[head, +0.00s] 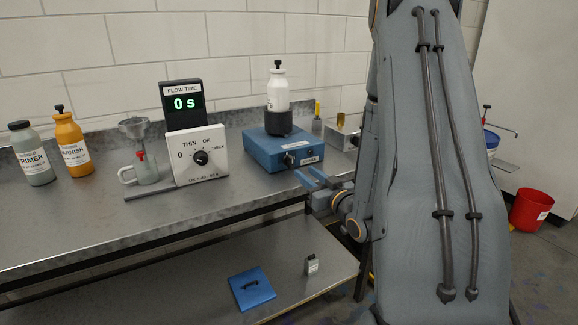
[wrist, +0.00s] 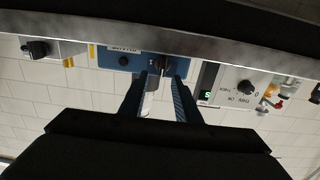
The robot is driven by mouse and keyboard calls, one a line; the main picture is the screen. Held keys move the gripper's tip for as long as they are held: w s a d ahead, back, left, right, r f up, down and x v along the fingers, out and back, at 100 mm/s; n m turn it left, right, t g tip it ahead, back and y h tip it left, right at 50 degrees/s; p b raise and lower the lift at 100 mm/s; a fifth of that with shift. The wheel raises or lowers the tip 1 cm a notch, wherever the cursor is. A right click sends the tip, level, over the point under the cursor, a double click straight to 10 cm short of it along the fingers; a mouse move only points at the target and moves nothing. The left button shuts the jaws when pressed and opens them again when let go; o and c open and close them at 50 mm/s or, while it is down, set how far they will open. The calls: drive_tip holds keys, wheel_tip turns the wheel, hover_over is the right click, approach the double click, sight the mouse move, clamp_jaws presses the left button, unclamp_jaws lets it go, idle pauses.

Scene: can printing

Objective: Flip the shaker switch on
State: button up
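The shaker (head: 262,150) is a blue box on the bench, with a dark holder on top carrying a white bottle (head: 278,92). Its front face has a dark switch (head: 289,159) and a white label. In the upside-down wrist view the shaker's blue face (wrist: 140,64) is at the top middle, with a dark switch (wrist: 161,63) just beyond the fingertips. My gripper (head: 308,179) is in front of the shaker's right front corner. In the wrist view my gripper (wrist: 163,76) is open, its two blue fingers apart, with no object held. I cannot tell the switch's position.
A flow timer (head: 184,103) reads 0 s above a white dial box (head: 201,168). A cup on a stand (head: 137,150), an orange bottle (head: 72,145) and a primer bottle (head: 33,155) stand left. A small grey box (head: 342,138) is right of the shaker.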

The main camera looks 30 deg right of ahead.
sight(293, 163)
drive_tip(key=w, duration=0.2)
drive_tip(key=w+p, duration=0.1)
drive_tip(key=w, duration=0.5)
drive_tip(key=shift+a+r, duration=0.1)
drive_tip(key=shift+a, duration=0.3)
clamp_jaws()
drive_tip(key=shift+s+d, duration=0.1)
drive_tip(key=shift+d, duration=0.1)
drive_tip(key=shift+a, duration=0.1)
